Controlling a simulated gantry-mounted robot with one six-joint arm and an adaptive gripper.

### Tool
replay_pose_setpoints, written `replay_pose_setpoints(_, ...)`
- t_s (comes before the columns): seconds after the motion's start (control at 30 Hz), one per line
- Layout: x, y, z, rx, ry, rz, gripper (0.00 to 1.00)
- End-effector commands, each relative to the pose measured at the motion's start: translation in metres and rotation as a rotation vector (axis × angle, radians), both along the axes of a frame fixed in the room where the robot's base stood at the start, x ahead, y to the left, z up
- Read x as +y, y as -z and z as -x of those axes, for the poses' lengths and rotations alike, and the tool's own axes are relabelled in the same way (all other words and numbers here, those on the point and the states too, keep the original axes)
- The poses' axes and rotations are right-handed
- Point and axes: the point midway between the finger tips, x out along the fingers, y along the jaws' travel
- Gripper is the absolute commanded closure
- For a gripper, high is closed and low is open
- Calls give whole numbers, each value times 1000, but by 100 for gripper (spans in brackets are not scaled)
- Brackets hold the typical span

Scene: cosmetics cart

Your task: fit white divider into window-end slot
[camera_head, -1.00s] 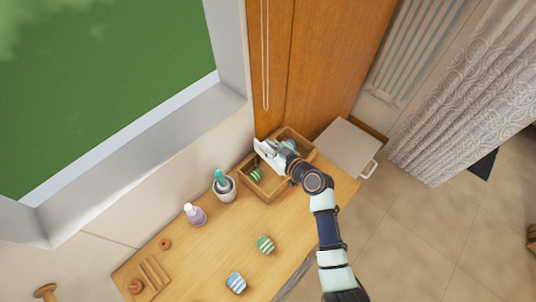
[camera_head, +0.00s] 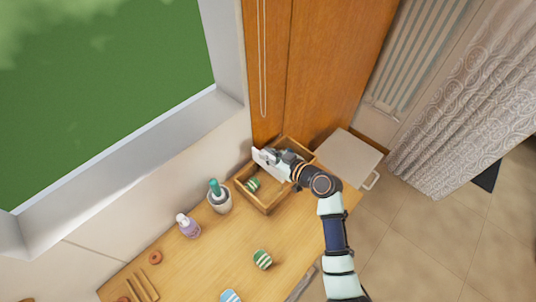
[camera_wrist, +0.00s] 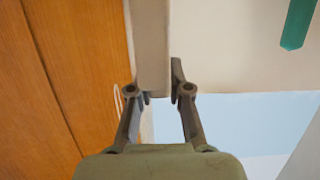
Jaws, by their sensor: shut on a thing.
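The white divider (camera_head: 262,158) is a thin pale plate at the wooden box (camera_head: 265,207), near its window side in the head view. My gripper (camera_head: 276,160) is shut on it. In the wrist view the divider (camera_wrist: 152,45) shows as a pale edge-on strip between the two fingertips (camera_wrist: 160,88). The head view does not show whether the divider's lower edge is above the box or inside it. The slots in the box are too small or hidden to make out. A green striped round item (camera_head: 252,184) lies in the box's near compartment.
A grey cup (camera_head: 220,201) with a green-topped item and a purple bottle (camera_head: 188,227) stand left of the box. Striped items (camera_head: 262,259) lie on the table's front part. The wooden panel (camera_head: 325,70) rises close behind the box.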

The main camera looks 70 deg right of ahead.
Motion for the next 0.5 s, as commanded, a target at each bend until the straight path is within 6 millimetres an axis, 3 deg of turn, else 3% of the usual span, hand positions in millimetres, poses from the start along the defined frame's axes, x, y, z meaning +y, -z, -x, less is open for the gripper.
replay_pose_setpoints(0.03,0,13,0,-1,0,0,100)
replay_pose_setpoints(0.2,0,28,0,-1,0,0,100)
replay_pose_setpoints(0.5,0,30,0,-1,0,0,100)
